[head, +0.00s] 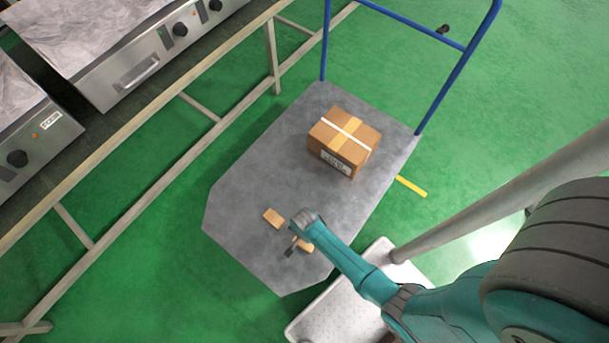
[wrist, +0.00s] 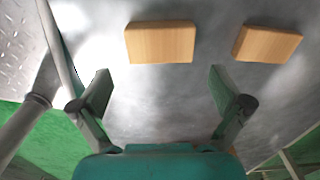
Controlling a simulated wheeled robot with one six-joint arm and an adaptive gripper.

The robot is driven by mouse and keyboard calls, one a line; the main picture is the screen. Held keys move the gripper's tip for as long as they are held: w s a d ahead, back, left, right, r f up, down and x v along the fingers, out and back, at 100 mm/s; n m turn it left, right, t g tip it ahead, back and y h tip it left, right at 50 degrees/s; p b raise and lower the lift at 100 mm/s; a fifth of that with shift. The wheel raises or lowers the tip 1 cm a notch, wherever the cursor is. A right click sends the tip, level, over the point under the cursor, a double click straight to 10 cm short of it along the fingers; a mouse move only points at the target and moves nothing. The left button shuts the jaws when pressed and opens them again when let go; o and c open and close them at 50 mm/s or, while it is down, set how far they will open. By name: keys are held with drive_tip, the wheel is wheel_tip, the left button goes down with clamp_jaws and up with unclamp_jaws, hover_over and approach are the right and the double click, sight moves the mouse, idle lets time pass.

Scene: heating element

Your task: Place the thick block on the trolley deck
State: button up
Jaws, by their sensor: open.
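Two light wooden blocks lie on the grey trolley deck (head: 236,192). One block (head: 273,218) lies in the open; it is the right block in the wrist view (wrist: 267,42). The other block (head: 306,246) is partly hidden by my gripper in the head view; it is the left block in the wrist view (wrist: 160,42). I cannot tell for sure which is the thick block. My gripper (head: 293,246) is low over the deck, open and empty. In the wrist view its fingers (wrist: 160,88) are spread, with the left block ahead of the gap and apart from both.
A taped cardboard box (head: 344,141) stands on the deck's far part. The trolley's blue handle frame (head: 460,65) rises behind it. A metal rail frame (head: 190,100) and steel appliances (head: 130,60) are at the left. The deck's middle is clear.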

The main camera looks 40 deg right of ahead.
drive_tip(key=shift+a+f, duration=0.15)
drive_tip(key=shift+f, duration=3.5)
drive_tip(key=c, duration=1)
drive_tip(key=shift+o, duration=0.2)
drive_tip(key=shift+r, duration=0.15)
drive_tip(key=shift+r, duration=4.9)
